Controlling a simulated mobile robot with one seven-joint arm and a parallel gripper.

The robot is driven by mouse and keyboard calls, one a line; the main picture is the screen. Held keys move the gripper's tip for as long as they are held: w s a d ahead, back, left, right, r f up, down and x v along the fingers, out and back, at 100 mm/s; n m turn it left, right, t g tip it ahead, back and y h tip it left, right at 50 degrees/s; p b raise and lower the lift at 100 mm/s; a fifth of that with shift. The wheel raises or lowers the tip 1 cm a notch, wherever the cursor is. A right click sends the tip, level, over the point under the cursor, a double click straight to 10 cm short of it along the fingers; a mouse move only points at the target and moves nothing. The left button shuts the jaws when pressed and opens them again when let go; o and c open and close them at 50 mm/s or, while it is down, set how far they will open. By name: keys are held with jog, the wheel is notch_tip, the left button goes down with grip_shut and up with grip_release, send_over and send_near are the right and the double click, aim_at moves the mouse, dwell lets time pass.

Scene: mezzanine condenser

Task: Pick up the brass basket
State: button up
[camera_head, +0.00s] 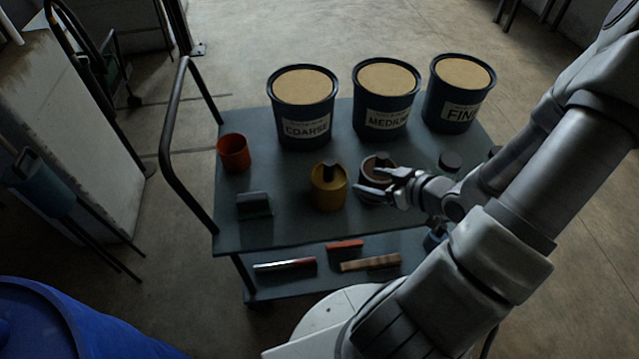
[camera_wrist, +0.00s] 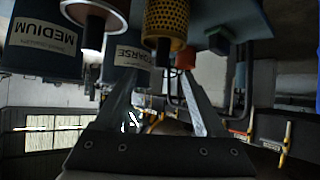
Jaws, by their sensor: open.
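The brass basket (camera_head: 328,194) is a yellow perforated cylinder with a dark knob on top. It stands on the cart's upper shelf, in front of the gap between the COARSE and MEDIUM tubs. In the wrist view, which is upside down, the brass basket (camera_wrist: 167,22) shows at the top centre, ahead of the fingertips. My gripper (camera_head: 371,182) is open and empty, to the right of the brass basket and apart from it. Its fingers (camera_wrist: 158,75) point toward the basket's side. In the head view the fingers partly hide a reddish-brown and pale basket (camera_head: 377,161).
Tubs marked COARSE (camera_head: 303,108), MEDIUM (camera_head: 386,98) and FINE (camera_head: 459,92) stand behind. An orange cup (camera_head: 233,152) and a dark grey block (camera_head: 254,205) are left. The cart (camera_head: 285,232) has a raised handle (camera_head: 168,140) at left. Several bars lie on the lower shelf.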

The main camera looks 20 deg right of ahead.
jog(key=a, duration=0.1)
jog(key=b, duration=1)
send_near(322, 170)
jog(key=w, duration=0.1)
jog(key=w+a+f, duration=0.1)
jog(key=shift+w+a+f+t+y, duration=0.1)
jog(key=shift+w+f+t+y, duration=0.05)
jog(key=shift+w+t+y, duration=0.2)
jog(key=shift+w+d+r+b+x, duration=0.15)
jog(key=shift+b+x, duration=0.45)
jog(key=shift+x, duration=0.9)
jog(key=shift+w+d+r+b+x, duration=0.1)
jog(key=shift+b+x, duration=0.5)
jog(key=shift+x, duration=0.95)
grip_shut()
jog(key=shift+s, duration=0.1)
jog(key=shift+f, duration=0.15)
